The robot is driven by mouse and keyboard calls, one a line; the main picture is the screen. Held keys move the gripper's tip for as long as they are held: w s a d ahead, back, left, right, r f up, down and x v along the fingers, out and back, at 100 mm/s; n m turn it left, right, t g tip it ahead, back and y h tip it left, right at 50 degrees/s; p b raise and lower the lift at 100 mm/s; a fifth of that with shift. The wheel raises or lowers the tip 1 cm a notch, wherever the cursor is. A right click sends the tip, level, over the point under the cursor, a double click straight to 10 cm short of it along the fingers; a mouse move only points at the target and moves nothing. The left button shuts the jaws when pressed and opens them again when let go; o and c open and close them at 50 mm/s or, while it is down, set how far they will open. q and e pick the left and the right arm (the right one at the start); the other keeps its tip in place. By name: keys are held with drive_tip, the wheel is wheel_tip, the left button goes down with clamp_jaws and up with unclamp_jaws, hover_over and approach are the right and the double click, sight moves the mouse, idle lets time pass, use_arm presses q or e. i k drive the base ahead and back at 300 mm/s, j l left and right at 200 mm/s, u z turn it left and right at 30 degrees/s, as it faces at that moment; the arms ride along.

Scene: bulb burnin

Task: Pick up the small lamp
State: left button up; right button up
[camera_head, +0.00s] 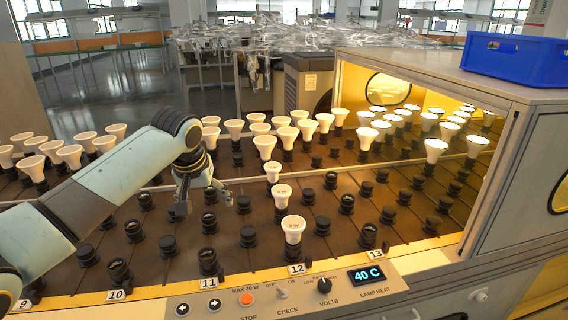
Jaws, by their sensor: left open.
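White lamps stand in black sockets on the dark rack. In the row by label 12, a larger lamp (293,226) is at the front, with a smaller white lamp (281,192) behind it and another small one (272,170) farther back. I cannot tell for certain which of these is the small lamp. My left gripper (206,206) is open and empty, pointing down over the sockets to the left of these lamps, clear of them. My right gripper is out of view.
Many empty black sockets (208,261) fill the front rack. More white lamps (235,128) stand at the back. A lit oven-like housing (492,190) encloses the right side, with a blue crate (515,58) on top. A control panel (215,303) runs along the front.

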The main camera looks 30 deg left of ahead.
sight(272, 169)
drive_tip(key=i, duration=1)
